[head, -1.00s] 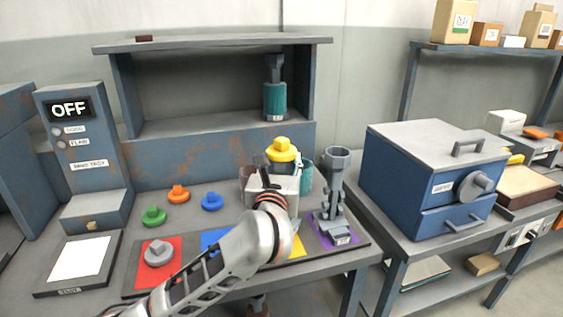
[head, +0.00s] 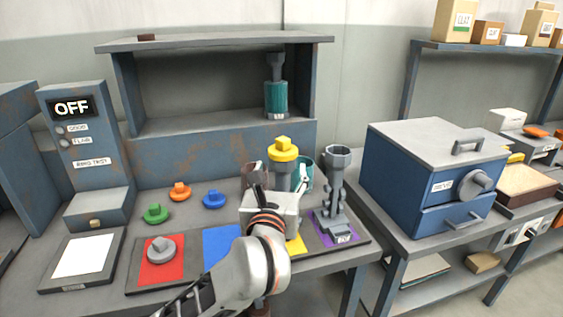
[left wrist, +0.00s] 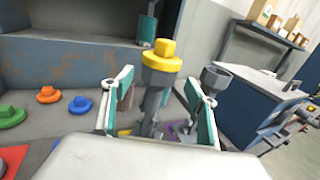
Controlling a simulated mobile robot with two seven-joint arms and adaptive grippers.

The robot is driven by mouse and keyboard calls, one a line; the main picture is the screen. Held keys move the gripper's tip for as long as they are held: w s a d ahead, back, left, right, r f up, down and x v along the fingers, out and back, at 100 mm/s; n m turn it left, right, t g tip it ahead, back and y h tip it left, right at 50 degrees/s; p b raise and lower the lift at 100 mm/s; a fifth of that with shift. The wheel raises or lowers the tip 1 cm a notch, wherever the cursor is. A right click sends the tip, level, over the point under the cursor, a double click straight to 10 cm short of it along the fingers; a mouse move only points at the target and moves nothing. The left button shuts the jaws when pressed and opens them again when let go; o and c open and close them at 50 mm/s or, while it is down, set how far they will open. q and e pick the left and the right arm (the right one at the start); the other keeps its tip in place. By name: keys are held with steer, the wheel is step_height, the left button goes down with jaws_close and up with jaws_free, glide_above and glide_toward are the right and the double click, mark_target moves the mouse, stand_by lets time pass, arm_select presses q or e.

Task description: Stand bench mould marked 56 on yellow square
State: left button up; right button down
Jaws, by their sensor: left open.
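A grey mould with a yellow cap (head: 284,152) stands upright behind my left gripper (head: 280,184). It also shows in the left wrist view (left wrist: 160,66), between the two fingers (left wrist: 158,95). My left gripper is open, with a finger on each side of the mould and gaps visible. The mould's foot and any mark are hidden by the gripper. The yellow square (head: 297,244) shows only in part beside the gripper, so I cannot tell whether the mould stands on it. My right gripper is not in view.
A grey mould (head: 335,190) stands on the purple square just right. A teal mould (head: 276,98) is on the shelf. A grey knobbed piece (head: 161,249) sits on the red square. Green, orange and blue knobs lie behind. The blue square (head: 222,246) looks clear where visible.

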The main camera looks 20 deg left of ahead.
arm_select(q)
steer(key=s+a+m+t+y, duration=0.1)
steer(key=s+a+m+t, duration=0.1)
steer(key=s+m+t, duration=0.8)
steer(key=s+d+f+m+g+h, duration=0.2)
steer(key=f+m+g+h, duration=0.1)
steer(key=f+m, duration=0.55)
steer(key=s+d+f+m+g+h, duration=0.2)
steer(key=d+f+m+g+h, duration=0.15)
steer(key=f+m, duration=0.45)
steer(key=s+d+f+m+g+h, duration=0.2)
steer(key=f+m+g+h, duration=0.2)
steer(key=f+m, duration=0.45)
steer(key=s+a+f+m+g+y, duration=0.1)
steer(key=s+a+f+m+g, duration=0.1)
steer(key=s+f, duration=0.2)
steer(key=s+a+f+m+g+y, duration=0.1)
steer(key=s+a+f+m+g, duration=0.1)
steer(key=f, duration=0.7)
steer(key=s+a+f+m+g+y, duration=0.1)
steer(key=s+a+f+m+g, duration=0.1)
steer(key=s+f, duration=0.3)
steer(key=shift+s+a+f+m+y, duration=0.35)
steer(key=shift+s+a+f+m, duration=0.05)
steer(key=shift+a+f+m, duration=0.45)
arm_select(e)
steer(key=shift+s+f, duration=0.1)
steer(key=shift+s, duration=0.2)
